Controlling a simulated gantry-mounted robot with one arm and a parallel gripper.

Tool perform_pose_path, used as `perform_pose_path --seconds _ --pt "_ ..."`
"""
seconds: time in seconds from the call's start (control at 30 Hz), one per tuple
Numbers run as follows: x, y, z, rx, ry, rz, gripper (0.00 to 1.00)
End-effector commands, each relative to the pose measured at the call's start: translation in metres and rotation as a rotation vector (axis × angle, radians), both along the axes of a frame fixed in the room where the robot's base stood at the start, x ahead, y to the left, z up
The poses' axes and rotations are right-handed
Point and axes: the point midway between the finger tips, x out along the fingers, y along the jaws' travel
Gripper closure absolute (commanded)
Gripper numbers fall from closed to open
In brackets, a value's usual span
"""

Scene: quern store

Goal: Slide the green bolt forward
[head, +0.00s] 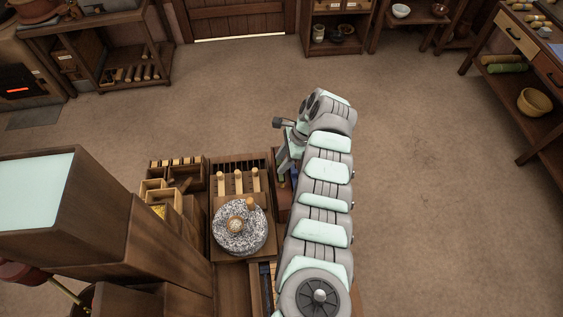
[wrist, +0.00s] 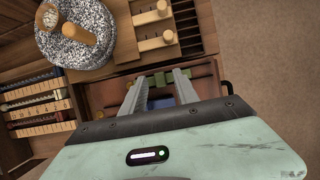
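No bolt can be made out for certain. In the head view a small green patch (head: 282,182) shows under my gripper, partly hidden by it; I cannot tell whether it is the bolt. In the wrist view my gripper (wrist: 158,78) reaches over a reddish-brown wooden box (wrist: 206,84) beside the quern bench. Its two grey fingers stand apart, with a gap between them. A blue piece (wrist: 162,103) shows low between the fingers, in or on the box; I cannot tell if either finger touches it. In the head view my arm hides much of this box.
A speckled grey millstone (head: 240,242) with wooden pegs sits left of my arm. Several pale pegs stand in slots (head: 238,180) behind it. Small wooden bins (head: 160,190) stand further left. Coloured rods (wrist: 38,105) lie at the wrist view's left. The floor (head: 430,180) to the right is clear.

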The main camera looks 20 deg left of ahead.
Motion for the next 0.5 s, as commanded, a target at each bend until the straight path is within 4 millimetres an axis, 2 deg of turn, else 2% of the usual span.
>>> perform_pose_path --seconds 0.3,0.5 --pt "-0.0007 0.0025 -0.0058 0.0 -0.002 0.0 0.64" --pt "-0.0008 0.0025 -0.0059 0.001 -0.002 0.0 0.79"
